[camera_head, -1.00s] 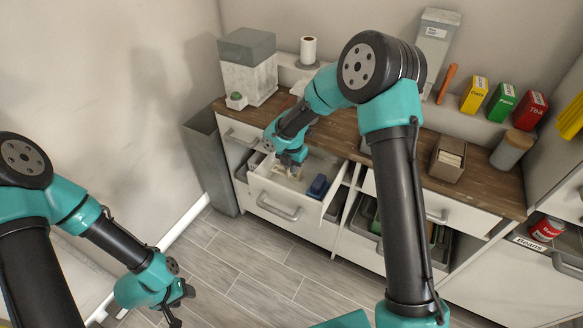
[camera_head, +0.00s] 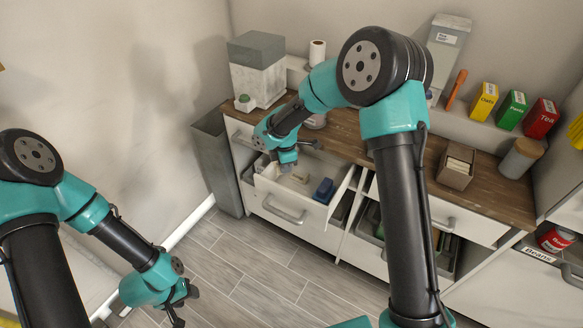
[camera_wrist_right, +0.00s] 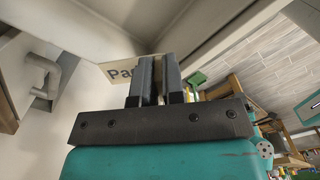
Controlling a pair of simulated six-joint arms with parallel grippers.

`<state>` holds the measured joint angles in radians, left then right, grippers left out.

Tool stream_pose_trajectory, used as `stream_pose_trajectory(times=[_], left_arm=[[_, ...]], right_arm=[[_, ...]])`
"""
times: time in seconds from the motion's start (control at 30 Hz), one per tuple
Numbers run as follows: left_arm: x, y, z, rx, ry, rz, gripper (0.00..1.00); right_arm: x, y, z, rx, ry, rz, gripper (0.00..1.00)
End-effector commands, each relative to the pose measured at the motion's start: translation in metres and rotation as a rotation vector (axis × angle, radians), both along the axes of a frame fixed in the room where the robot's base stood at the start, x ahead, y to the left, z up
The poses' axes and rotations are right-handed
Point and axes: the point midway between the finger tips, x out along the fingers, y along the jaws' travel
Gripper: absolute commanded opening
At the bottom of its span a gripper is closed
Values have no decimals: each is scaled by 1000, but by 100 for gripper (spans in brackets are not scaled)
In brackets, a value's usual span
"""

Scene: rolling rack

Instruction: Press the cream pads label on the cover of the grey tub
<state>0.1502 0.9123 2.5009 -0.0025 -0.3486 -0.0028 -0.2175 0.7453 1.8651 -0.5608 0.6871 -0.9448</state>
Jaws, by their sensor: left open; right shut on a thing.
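The cream pads label (camera_wrist_right: 117,73) is between the fingers of my right gripper (camera_wrist_right: 158,72), sticking out to the left in the right wrist view; its print is partly covered by a finger. In the head view my right gripper is over the open top drawer at the left, and the label cannot be made out there. A tub with a grey cover (camera_head: 257,44) stands at the back left of the counter, apart from the gripper; its cover looks bare. My left gripper (camera_head: 187,307) is open and empty, low at the left above the floor.
The open drawer (camera_head: 293,211) holds a blue block (camera_head: 323,189) and a pale item (camera_head: 299,178). A small white box (camera_head: 242,104) stands before the tub. A tall bin (camera_head: 218,165) stands beside the cabinet. A brown box (camera_head: 456,168) is on the counter's right.

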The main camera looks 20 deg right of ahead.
Motion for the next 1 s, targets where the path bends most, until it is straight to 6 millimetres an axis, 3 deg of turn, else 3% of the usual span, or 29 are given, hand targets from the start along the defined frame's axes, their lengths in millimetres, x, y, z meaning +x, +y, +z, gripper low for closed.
stream_pose_trajectory(times=[0.7,0.87,1.0], left_arm=[[0,0,0,0,0,0,48],[0,0,0,0,0,0,48],[0,0,0,0,0,0,48]], right_arm=[[-10,49,48,5,-3,-914,0],[-4,46,60,6,-3,-1140,0],[9,22,75,11,-3,-1375,0]])
